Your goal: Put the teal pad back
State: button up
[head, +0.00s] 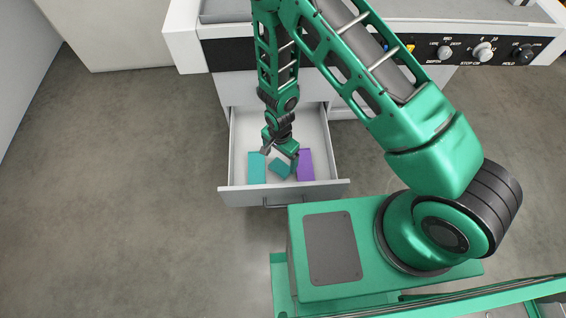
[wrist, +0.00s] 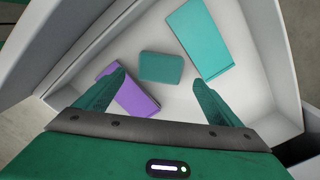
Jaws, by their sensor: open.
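The teal pad (head: 280,168) is a small dark-teal block with rounded corners, lying on the floor of an open white drawer (head: 232,150). It lies turned at an angle between two longer pieces, a lighter teal one (head: 257,168) and a purple one (head: 305,166). In the wrist view the pad (wrist: 161,67) lies ahead of the gap between my fingertips. My gripper (head: 280,155) reaches down into the drawer, open and empty. In the wrist view my gripper (wrist: 159,79) has its left finger overlapping the purple piece (wrist: 130,94); the teal piece (wrist: 202,40) is beyond the right finger.
The drawer is pulled out of a white cabinet below a counter with a black control panel (head: 470,50) and knobs. Drawer walls (wrist: 262,50) rise around the pieces. The drawer floor behind the pieces looks bare. Grey floor (head: 130,200) is clear to the left.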

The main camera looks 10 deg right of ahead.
aim_at(281, 166)
jog(key=shift+r, duration=2.95)
jog(key=w+d+r+n+h, duration=0.1)
jog(key=w+d+r+n, duration=0.1)
jog(key=d+r, duration=2.3)
jog(key=s+d+r, duration=0.5)
jog(key=s+r, duration=0.3)
jog(key=s, duration=0.3)
jog(key=s+d+r+n+y, duration=0.1)
jog(key=s+d+r, duration=0.5)
jog(key=s+r, duration=0.3)
jog(key=s, duration=0.3)
jog(key=shift+d+r, duration=0.2)
jog(key=shift+w, duration=0.1)
